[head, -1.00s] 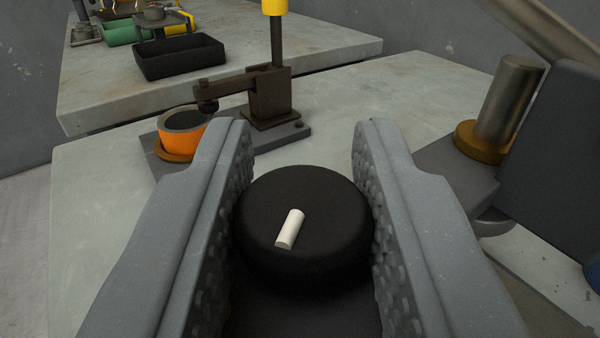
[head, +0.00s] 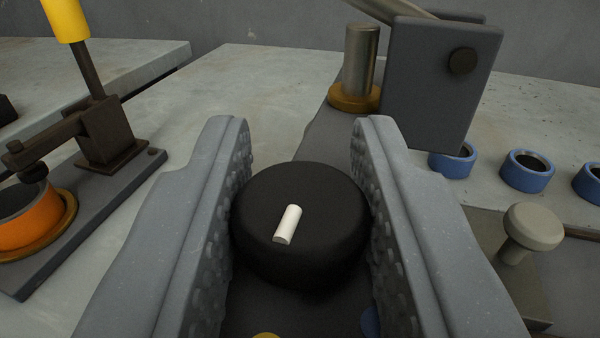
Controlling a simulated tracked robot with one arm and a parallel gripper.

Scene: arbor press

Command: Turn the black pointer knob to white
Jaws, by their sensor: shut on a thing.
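The black pointer knob (head: 300,255) sits between the two grey textured fingers of my gripper (head: 301,215). The fingers are shut on its sides. A short white pointer mark (head: 288,224) on its top slants slightly, its far end leaning right. Below the knob a dark surface shows a yellow spot (head: 265,335) at the bottom edge and a blue spot (head: 370,322) by the right finger. No white spot shows around the knob; much of its surround is hidden by the knob and fingers.
A toggle clamp with a yellow handle (head: 66,18) and an orange ring (head: 32,222) stands at left. A grey press block (head: 440,85) and metal cylinder (head: 358,60) stand behind right. Several blue rings (head: 525,172) and a pale round knob (head: 534,226) are at right.

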